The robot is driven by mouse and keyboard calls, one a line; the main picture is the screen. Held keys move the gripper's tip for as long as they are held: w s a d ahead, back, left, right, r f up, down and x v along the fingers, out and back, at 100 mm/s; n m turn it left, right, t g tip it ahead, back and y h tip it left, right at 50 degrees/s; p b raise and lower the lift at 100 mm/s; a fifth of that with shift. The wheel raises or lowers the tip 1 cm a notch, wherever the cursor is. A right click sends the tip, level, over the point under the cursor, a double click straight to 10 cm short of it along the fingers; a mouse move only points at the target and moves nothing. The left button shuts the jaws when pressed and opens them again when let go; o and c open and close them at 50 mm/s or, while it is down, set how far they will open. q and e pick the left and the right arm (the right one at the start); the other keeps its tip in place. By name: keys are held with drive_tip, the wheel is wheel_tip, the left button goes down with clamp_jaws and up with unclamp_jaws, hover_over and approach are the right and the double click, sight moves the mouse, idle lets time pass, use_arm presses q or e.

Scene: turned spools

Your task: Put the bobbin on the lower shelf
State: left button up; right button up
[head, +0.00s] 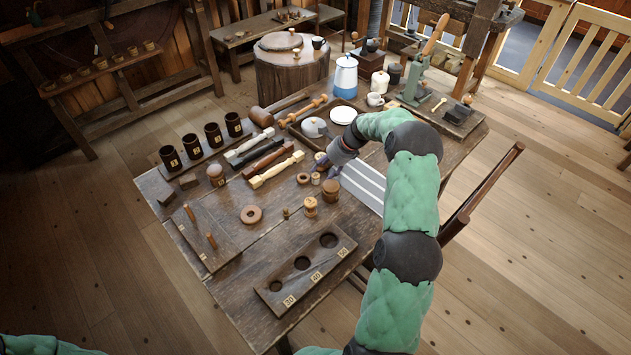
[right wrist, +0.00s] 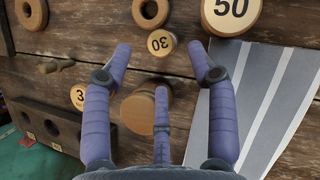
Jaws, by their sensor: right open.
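A turned wooden spool with a narrow waist (head: 310,206), which looks like the bobbin, stands upright on the table; its labelled top shows in the right wrist view (right wrist: 78,97). A wider round wooden piece (head: 330,190) stands just right of it. My right gripper (head: 331,166) is open and empty above the table. In the right wrist view its fingers (right wrist: 160,58) spread above the wide piece (right wrist: 138,112), partly hiding it. A wooden shelf unit (head: 120,62) with small cups stands at the back left; I cannot tell which board is the lower shelf. My left gripper is out of view.
A holed board (head: 268,292) lies at the near edge. A striped sheet (head: 362,186) lies right of the gripper. Discs marked 30 (right wrist: 162,42) and 50 (right wrist: 232,12), a wooden ring (head: 251,214) and turned legs (head: 277,170) lie close by. Floor is clear left of the table.

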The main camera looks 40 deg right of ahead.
sight(316, 175)
drive_tip(key=b+x, duration=0.2)
drive_tip(key=x, duration=0.3)
drive_tip(key=shift+w, duration=0.15)
drive_tip(key=shift+d, duration=0.1)
drive_tip(key=c, duration=0.9)
drive_tip(key=shift+c, duration=0.2)
drive_tip(key=shift+r, duration=0.45)
drive_tip(key=r, duration=0.1)
drive_tip(key=r+p, duration=0.2)
drive_tip(key=shift+s+r, duration=0.15)
drive_tip(key=shift+s, duration=0.15)
drive_tip(key=s+a+r+p, duration=0.3)
drive_tip(key=s+r, duration=0.6)
drive_tip(key=s, duration=0.4)
drive_tip(key=shift+a+p, duration=0.3)
drive_tip(key=shift+p, duration=0.25)
